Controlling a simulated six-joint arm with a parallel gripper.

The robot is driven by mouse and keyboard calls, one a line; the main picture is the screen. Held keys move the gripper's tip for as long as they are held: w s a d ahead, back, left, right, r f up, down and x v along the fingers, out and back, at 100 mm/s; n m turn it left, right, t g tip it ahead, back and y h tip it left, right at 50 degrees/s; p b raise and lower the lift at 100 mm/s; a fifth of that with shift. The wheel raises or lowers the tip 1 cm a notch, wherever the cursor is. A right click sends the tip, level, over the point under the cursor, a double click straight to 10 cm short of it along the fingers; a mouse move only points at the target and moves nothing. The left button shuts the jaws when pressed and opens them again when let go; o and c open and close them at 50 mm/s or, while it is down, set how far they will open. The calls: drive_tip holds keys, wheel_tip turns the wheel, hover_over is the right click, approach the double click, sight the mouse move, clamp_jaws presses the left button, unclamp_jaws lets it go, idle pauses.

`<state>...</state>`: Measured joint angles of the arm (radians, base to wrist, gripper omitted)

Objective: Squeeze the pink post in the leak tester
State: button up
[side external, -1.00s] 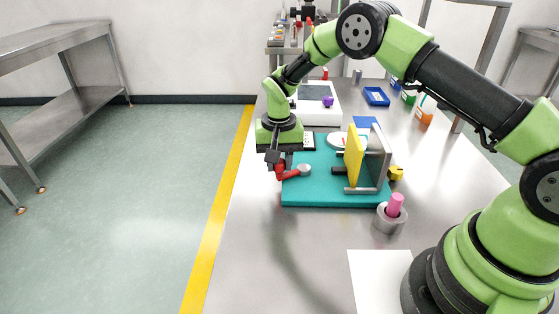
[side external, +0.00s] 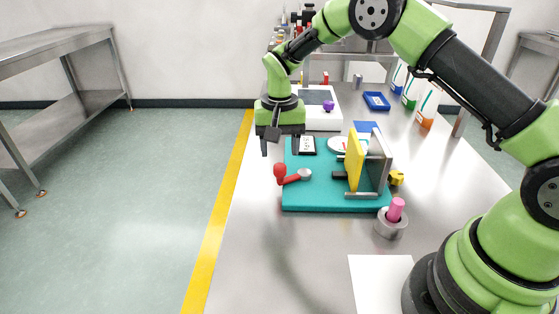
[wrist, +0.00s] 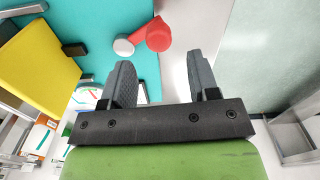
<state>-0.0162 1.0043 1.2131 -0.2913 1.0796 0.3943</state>
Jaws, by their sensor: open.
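The pink post (side external: 396,208) stands upright in a grey round holder (side external: 391,227) on the table, at the front right corner of a teal base (side external: 310,204). The base carries a yellow plate (side external: 354,160) and a grey plate (side external: 377,168) facing each other, apparently the leak tester. A crank with a red knob (side external: 280,171) is at the base's left edge; the knob also shows in the wrist view (wrist: 158,35). My gripper (side external: 278,157) is open and empty, above and behind the knob, far left of the pink post. The post is not in the wrist view.
A yellow knob (side external: 397,178) sits right of the plates. A white card (side external: 379,282) lies in front. A blue tray (side external: 377,100) and several bottles stand further back. The table's left edge is close to the crank.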

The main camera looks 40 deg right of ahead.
drive_tip(key=shift+r, duration=2.4)
drive_tip(key=s+a+r+n+t+y, duration=0.1)
drive_tip(key=s+r+t, duration=0.1)
drive_tip(key=s+r, duration=0.5)
drive_tip(key=s+r+n+t, duration=0.15)
drive_tip(key=s+r, duration=0.25)
drive_tip(key=r, duration=0.5)
drive_tip(key=s+a+n+t+y, duration=0.1)
drive_tip(key=s+t, duration=0.2)
drive_tip(key=s, duration=1.2)
drive_tip(key=shift+s+r+t, duration=0.2)
drive_tip(key=shift+t, duration=0.15)
drive_tip(key=shift+w, duration=0.15)
idle(1.1)
